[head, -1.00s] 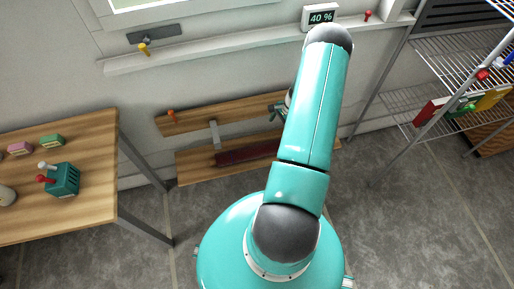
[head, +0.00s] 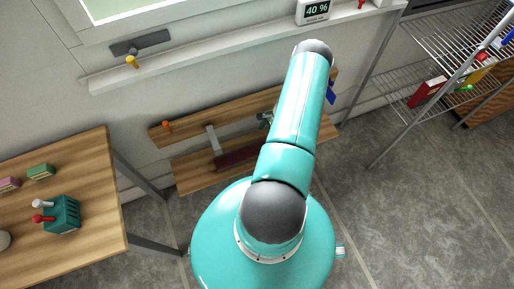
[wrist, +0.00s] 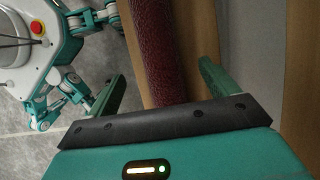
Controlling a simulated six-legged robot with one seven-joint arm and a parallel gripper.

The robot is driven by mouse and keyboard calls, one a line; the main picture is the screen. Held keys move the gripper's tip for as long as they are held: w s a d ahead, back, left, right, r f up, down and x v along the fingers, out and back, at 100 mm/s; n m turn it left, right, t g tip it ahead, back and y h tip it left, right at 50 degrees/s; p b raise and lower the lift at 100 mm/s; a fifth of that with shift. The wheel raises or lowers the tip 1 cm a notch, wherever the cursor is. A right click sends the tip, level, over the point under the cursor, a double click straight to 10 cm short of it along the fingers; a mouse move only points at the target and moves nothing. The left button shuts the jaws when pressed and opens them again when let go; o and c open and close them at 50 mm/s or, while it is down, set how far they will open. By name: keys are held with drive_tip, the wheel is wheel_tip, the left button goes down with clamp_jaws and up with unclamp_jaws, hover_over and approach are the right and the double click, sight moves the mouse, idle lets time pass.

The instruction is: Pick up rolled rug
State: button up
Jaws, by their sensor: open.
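The rolled rug (head: 238,158) is a dark red roll lying on the lower board of a low wooden bench by the wall. My arm hides its right end in the head view. In the wrist view the rug (wrist: 156,50) runs lengthwise between the two green fingers of my gripper (wrist: 160,84), one finger on each side in the picture. The fingers are wide apart and do not visibly touch it. I cannot tell how far they are above it. In the head view my gripper (head: 265,118) is mostly hidden behind my arm.
A wooden table (head: 100,165) with a teal box (head: 63,214) stands at left. A wire shelf (head: 425,75) stands at right. A window ledge with a 40 % display (head: 314,10) is above the bench. Grey floor (head: 385,215) is clear at right.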

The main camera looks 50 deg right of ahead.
sight(261, 145)
drive_tip(key=x, duration=1.1)
drive_tip(key=shift+s+f, duration=0.2)
drive_tip(key=shift+f, duration=0.05)
drive_tip(key=shift+c, duration=0.3)
drive_tip(key=shift+d, duration=0.1)
drive_tip(key=c, duration=1.7)
drive_tip(key=shift+r, duration=0.1)
